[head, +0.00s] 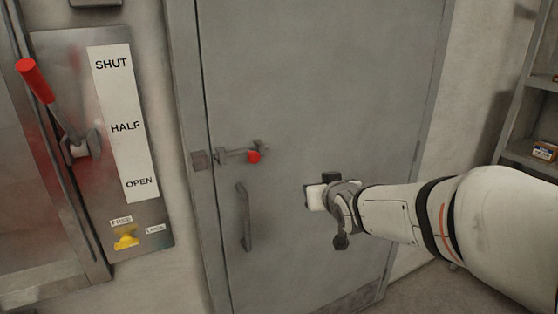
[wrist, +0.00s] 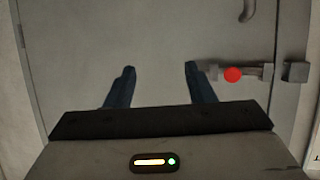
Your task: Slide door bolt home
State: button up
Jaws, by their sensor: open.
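The door bolt (head: 235,153) is a dark horizontal bar with a red knob (head: 254,156), mounted on the grey door (head: 300,80). Its keeper (head: 200,160) is a small block on the frame to the left; a narrow gap seems to part bar and keeper. In the wrist view the picture is turned over: the red knob (wrist: 233,74) and the keeper (wrist: 296,72) lie to the right. My gripper (head: 311,194) is in front of the door, right of and below the knob. Its two dark blue fingers (wrist: 160,69) are apart, with nothing between them.
A vertical door handle (head: 244,217) stands below the bolt. To the left is a panel with a red-tipped lever (head: 35,80), a SHUT/HALF/OPEN plate (head: 122,125) and a yellow knob (head: 126,238). Shelving (head: 525,120) stands at the right. The door face around my gripper is clear.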

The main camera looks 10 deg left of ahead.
aim_at(255, 157)
jog(key=shift+w+a+r+n+t+y+p, duration=0.4)
jog(key=shift+w+a+y, duration=0.9)
jog(key=shift+a, duration=1.85)
jog(key=shift+w+a+r+n+t+y+p, duration=0.25)
jog(key=shift+w+a+n+y, duration=0.45)
jog(key=shift+w+a, duration=1.75)
jog(key=shift+w+a+r+n+t+y+p, duration=0.3)
jog(key=shift+w+a+y, duration=0.65)
jog(key=shift+a, duration=2.9)
jog(key=shift+s+r, duration=0.1)
jog(key=shift+s, duration=0.1)
jog(key=shift+c, duration=0.3)
grip_shut()
